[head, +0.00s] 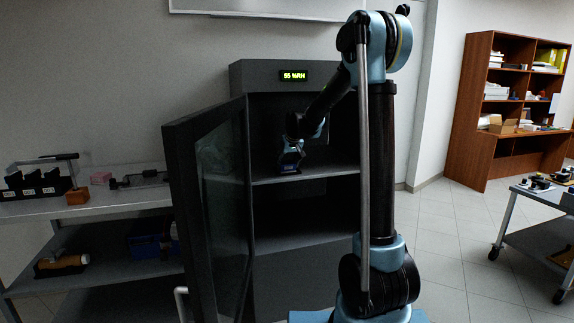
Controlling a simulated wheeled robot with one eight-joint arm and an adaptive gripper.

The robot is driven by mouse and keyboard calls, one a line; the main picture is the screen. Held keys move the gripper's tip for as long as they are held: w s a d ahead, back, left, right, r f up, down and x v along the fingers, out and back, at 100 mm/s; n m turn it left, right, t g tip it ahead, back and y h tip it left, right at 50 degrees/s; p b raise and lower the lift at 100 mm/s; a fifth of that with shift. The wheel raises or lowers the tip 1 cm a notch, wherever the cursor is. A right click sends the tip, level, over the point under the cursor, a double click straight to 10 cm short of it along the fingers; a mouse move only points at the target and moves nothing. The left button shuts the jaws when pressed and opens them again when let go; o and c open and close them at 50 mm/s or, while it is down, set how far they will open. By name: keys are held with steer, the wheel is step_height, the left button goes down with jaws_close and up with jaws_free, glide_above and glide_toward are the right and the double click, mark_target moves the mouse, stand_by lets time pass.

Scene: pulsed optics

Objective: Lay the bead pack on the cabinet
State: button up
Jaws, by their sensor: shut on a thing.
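The cabinet (272,78) is a tall dark grey box with a lit "55 %RH" display (294,76). Its glazed door (180,180) stands open toward the left. Inside, a shelf (325,172) divides an upper from a lower space. My arm reaches into the upper space from the right. My gripper (290,164) points down near the shelf's front edge, shut on what seems to be the bead pack. The pack is too small and dark there to make out apart from the fingers, and I cannot tell whether it touches the shelf.
A grey bench (120,200) with dark holders and a small orange-brown block (77,196) stands left of the open door. A wooden bookcase (475,110) stands at the far right, with a wheeled cart (540,250) before it. The floor between is clear.

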steer(key=shift+f, duration=0.25)
steer(key=o, duration=1.2)
steer(key=v, duration=1.2)
steer(key=s+d+f+m+g+h, duration=0.1)
steer(key=s+d+f, duration=0.4)
steer(key=s, duration=0.6)
steer(key=s+d+f+m+g, duration=0.1)
steer(key=s+d+f, duration=0.1)
steer(key=s+d, duration=0.65)
steer(key=s+d+f+g+h, duration=0.1)
steer(key=s+d+f, duration=0.25)
steer(key=s, duration=0.95)
steer(key=shift+m+g, duration=0.5)
steer(key=shift+m, duration=0.2)
steer(key=s+f, duration=0.3)
steer(key=s+d+f, duration=0.1)
steer(key=s+f, duration=0.2)
steer(key=s, duration=0.1)
steer(key=s+d+f, duration=0.1)
steer(key=s+f, duration=0.2)
steer(key=s, duration=0.1)
steer(key=shift+s+f, duration=0.25)
steer(key=shift+f, duration=0.05)
